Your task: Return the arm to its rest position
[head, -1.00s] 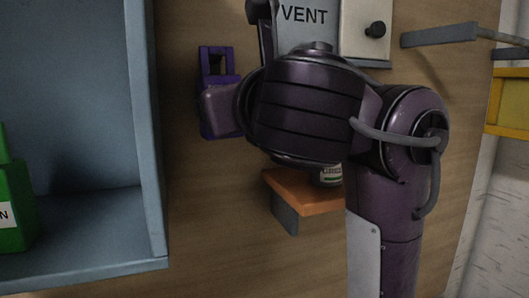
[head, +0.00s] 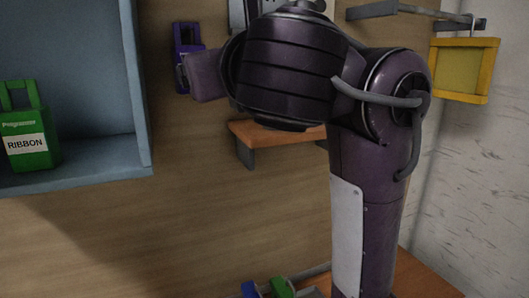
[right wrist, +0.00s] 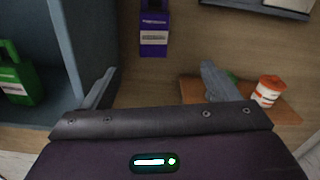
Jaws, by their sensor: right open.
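My right arm rises from the lower right in the head view. Its wrist covers much of the wall, and its fingers are hidden there. In the right wrist view my right gripper (right wrist: 157,84) is open, with nothing between its spread fingers. A purple labelled box with a handle (right wrist: 154,32) is against the wooden wall beyond the fingers, apart from them. The purple box also shows in the head view (head: 186,40), partly covered by my wrist. My left gripper is not in view.
A blue shelf compartment (head: 144,120) at left holds a green RIBBON box (head: 27,150). An orange ledge (head: 262,134) is behind my arm; a white and orange container (right wrist: 268,91) stands on it. A yellow frame (head: 483,75) hangs at right.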

